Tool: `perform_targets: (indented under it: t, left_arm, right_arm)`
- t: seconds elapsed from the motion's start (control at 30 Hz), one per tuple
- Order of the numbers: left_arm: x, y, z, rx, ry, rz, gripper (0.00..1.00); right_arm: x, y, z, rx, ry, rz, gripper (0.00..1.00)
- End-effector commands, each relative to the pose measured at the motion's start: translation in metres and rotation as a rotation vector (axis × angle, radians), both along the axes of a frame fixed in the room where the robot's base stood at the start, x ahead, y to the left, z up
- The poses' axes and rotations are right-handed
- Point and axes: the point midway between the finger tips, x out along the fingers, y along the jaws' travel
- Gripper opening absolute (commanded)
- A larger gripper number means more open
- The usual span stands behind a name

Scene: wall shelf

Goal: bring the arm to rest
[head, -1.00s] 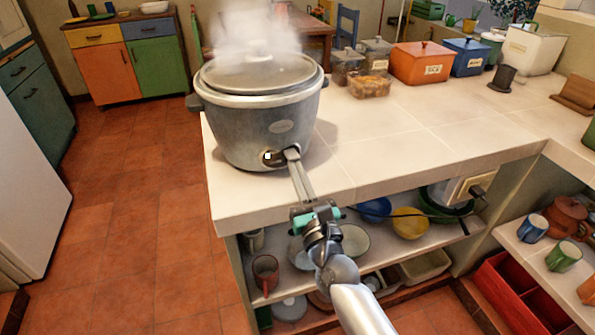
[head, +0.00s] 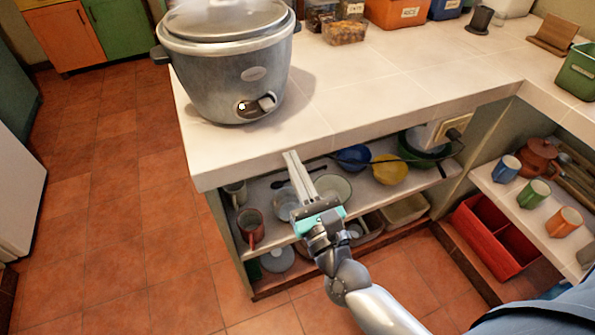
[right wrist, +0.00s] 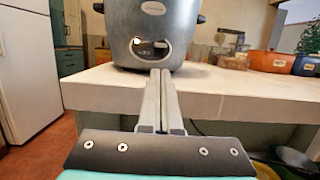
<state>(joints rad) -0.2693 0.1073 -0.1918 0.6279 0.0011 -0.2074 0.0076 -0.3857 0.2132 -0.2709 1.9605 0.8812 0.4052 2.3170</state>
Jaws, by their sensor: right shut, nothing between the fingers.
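My right gripper (head: 297,170) is shut and empty. In the head view it is in front of the counter's front edge, below and to the right of the rice cooker. It also shows in the right wrist view (right wrist: 160,75), its fingers together and pointing toward the cooker. The grey rice cooker (head: 225,75) stands on the corner of the counter, apart from the fingers. Its front switch panel (head: 255,106) has a small lit light and a lever. The cooker shows in the right wrist view (right wrist: 150,30) too. My left gripper is not in view.
The pale tiled counter (head: 400,85) overhangs a shelf with a red mug (head: 250,227), a blue bowl (head: 353,157) and a yellow bowl (head: 389,169). A red divided crate (head: 496,236) stands lower right. The floor (head: 120,210) on the left is clear.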

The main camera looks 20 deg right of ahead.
Motion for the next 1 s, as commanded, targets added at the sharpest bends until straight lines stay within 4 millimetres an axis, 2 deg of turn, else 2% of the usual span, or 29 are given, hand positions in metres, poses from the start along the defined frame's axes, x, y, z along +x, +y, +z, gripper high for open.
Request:
perform_targets:
  t: [0.17, 0.43, 0.57, 0.67, 0.77, 0.87, 1.0]
  left_arm:
    - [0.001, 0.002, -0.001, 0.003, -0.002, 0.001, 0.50]
    - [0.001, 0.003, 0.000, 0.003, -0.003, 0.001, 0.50]
    - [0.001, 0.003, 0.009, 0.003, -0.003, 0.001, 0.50]
    - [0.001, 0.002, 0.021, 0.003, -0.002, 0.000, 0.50]
    - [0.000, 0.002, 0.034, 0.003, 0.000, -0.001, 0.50]
    - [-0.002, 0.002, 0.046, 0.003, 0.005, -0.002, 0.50]
    - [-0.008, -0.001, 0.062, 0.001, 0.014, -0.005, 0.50]
  right_arm:
    - [-0.014, -0.001, -0.004, 0.000, 0.002, 0.000, 0.00]
    - [-0.016, 0.000, -0.006, -0.017, 0.007, -0.001, 0.00]
    - [-0.013, 0.003, -0.026, -0.174, 0.062, -0.010, 0.00]
    - [-0.014, 0.006, -0.060, -0.424, 0.144, -0.007, 0.00]
    - [-0.019, 0.009, -0.103, -0.733, 0.237, 0.025, 0.00]
    - [-0.032, 0.009, -0.147, -1.040, 0.318, 0.089, 0.00]
    - [-0.062, 0.006, -0.206, -1.456, 0.400, 0.241, 0.00]
